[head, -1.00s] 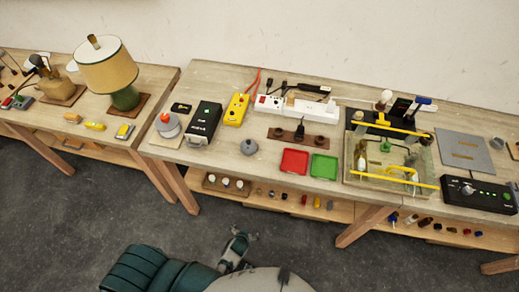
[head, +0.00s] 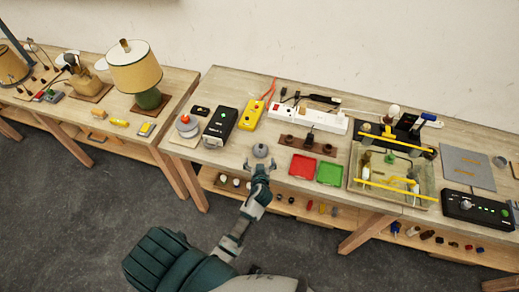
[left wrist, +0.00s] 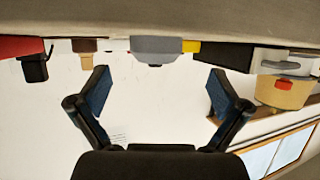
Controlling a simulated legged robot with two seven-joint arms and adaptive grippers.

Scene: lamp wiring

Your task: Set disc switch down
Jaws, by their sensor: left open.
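The disc switch, a small grey round piece with a raised middle (head: 260,150), rests on the bench top near its front edge, left of the red tray. My left gripper (head: 260,167) is open just in front of it, with its fingertips pointing at it. In the left wrist view, which is upside down, the grey disc (left wrist: 155,50) sits on the bench top beyond and between the two spread fingers (left wrist: 158,85). Nothing is between the fingers. I cannot tell from the head view whether a fingertip touches it. My right gripper is not in view.
A red tray (head: 302,166) and a green tray (head: 330,173) lie to the right. A black box (head: 220,127) and a yellow box (head: 252,115) stand behind left. A brown strip with sockets (head: 307,145) lies behind right. Bare bench surrounds the disc.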

